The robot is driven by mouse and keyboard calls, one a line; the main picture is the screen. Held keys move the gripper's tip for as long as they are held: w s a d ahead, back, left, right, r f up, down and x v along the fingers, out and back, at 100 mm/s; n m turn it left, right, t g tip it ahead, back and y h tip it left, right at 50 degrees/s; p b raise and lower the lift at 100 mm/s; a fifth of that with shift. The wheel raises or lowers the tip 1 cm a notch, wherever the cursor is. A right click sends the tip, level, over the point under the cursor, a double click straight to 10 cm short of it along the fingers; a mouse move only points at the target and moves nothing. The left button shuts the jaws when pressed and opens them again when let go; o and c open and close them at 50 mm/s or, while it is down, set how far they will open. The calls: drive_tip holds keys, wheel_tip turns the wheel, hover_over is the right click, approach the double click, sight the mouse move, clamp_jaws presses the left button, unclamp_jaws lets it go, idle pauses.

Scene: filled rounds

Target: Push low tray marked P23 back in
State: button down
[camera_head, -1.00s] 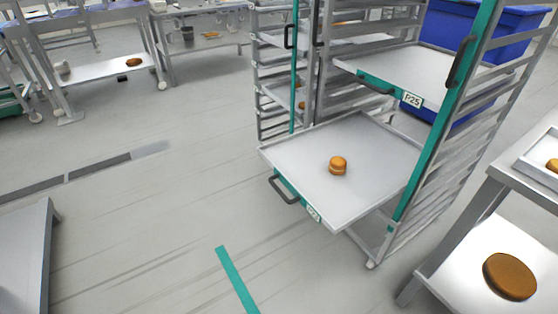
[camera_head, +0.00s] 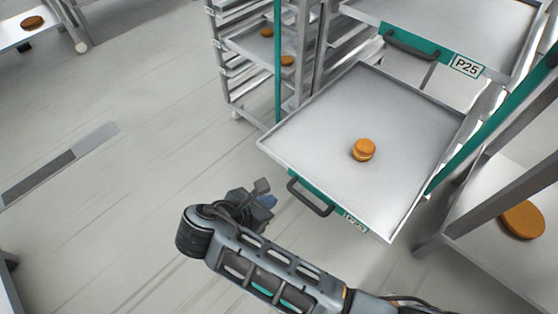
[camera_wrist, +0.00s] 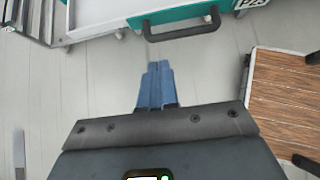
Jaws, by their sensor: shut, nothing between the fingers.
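The low tray (camera_head: 310,140) sticks out from the rack, with a teal front, a dark handle (camera_head: 310,198) and a small label (camera_head: 355,222) too blurred to read surely. A round orange-brown bun (camera_head: 364,150) stands on it. In the wrist view the tray's teal front (camera_wrist: 180,14) and handle (camera_wrist: 182,32) are at the top, the label cut off. My gripper (camera_head: 266,200) is left of the handle and apart from it. Its blue fingers (camera_wrist: 157,66) are shut and empty, pointing toward the tray front.
An upper tray marked P25 (camera_head: 466,66) is also pulled out, above and behind the low one. A teal upright of the rack (camera_head: 500,120) and a shelf with a brown round (camera_head: 522,220) are at right. A brown slatted surface (camera_wrist: 283,95) is at right in the wrist view.

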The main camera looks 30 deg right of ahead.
sight(328, 153)
drive_tip(key=x, duration=0.3)
drive_tip(key=w+r+x, duration=0.1)
drive_tip(key=x, duration=0.3)
drive_tip(key=d+r+x, duration=0.1)
drive_tip(key=x, duration=0.3)
drive_tip(key=shift+w+d+f+b, duration=0.2)
drive_tip(key=shift+w+d+b, duration=0.1)
drive_tip(key=shift+w+b, duration=0.05)
drive_tip(key=shift+w+d, duration=0.25)
drive_tip(key=shift+d, duration=0.4)
drive_tip(key=shift+d, duration=0.1)
drive_tip(key=w+d+p, duration=0.1)
drive_tip(key=d, duration=0.4)
drive_tip(key=w+d+p, duration=0.1)
drive_tip(key=w+d, duration=0.1)
drive_tip(key=d, duration=0.3)
drive_tip(key=w+d, duration=0.2)
drive_tip(key=d, duration=0.3)
drive_tip(key=shift+w+d+p, duration=0.15)
drive_tip(key=shift+w+p, duration=0.1)
drive_tip(key=shift+p, duration=0.15)
drive_tip(key=w+d+b, duration=0.1)
drive_tip(key=w+d, duration=0.1)
drive_tip(key=d, duration=0.4)
drive_tip(key=w+d+b, duration=0.2)
drive_tip(key=d, duration=0.4)
drive_tip(key=w+d+b, duration=0.1)
drive_tip(key=w+d, duration=0.2)
drive_tip(key=d, duration=0.4)
drive_tip(key=shift+f, duration=0.1)
